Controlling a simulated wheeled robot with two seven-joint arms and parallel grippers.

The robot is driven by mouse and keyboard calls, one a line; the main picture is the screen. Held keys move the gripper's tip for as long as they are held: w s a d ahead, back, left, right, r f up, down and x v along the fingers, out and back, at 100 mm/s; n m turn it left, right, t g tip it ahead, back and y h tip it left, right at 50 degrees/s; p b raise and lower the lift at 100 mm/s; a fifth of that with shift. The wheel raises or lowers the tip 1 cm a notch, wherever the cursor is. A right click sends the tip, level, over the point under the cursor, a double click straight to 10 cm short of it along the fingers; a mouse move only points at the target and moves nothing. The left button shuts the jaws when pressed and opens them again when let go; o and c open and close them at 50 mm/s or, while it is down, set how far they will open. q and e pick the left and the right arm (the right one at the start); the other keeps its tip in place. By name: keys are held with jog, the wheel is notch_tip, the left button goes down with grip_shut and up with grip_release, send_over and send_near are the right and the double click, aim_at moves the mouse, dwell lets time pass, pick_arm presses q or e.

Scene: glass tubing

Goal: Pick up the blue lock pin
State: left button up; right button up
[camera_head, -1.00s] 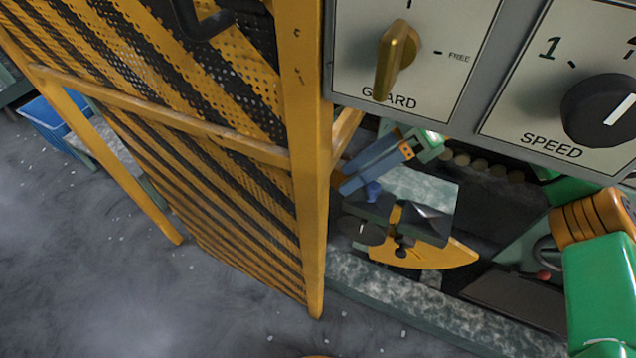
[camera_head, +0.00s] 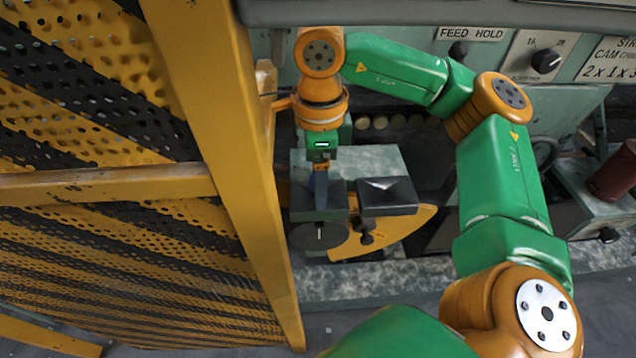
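My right gripper (camera_head: 320,192) points down at the left end of the fixture, beside the yellow guard post. Its narrow blue-grey fingers reach to the left dark block (camera_head: 318,212). The blue lock pin cannot be made out now; the fingers and block cover the spot where a small blue piece showed earlier. I cannot tell whether the fingers are open, shut or around the pin. A yellow curved plate (camera_head: 405,228) lies under the dark blocks. My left gripper is not in view.
The yellow-and-black perforated guard (camera_head: 100,235) and its post (camera_head: 235,175) stand close left of my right gripper. A second dark block (camera_head: 388,196) sits just right of it. A control panel with a knob (camera_head: 545,62) is behind. A dark red cylinder (camera_head: 612,172) is at far right.

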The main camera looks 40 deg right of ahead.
grip_shut()
jog(key=shift+w+r, duration=0.1)
jog(key=shift+r, duration=0.15)
notch_tip(320, 180, up, 7)
jog(key=p, duration=0.3)
jog(key=shift+f, duration=0.15)
notch_tip(320, 180, up, 3)
jog(key=shift+a+p, duration=0.1)
jog(key=shift+p, duration=0.8)
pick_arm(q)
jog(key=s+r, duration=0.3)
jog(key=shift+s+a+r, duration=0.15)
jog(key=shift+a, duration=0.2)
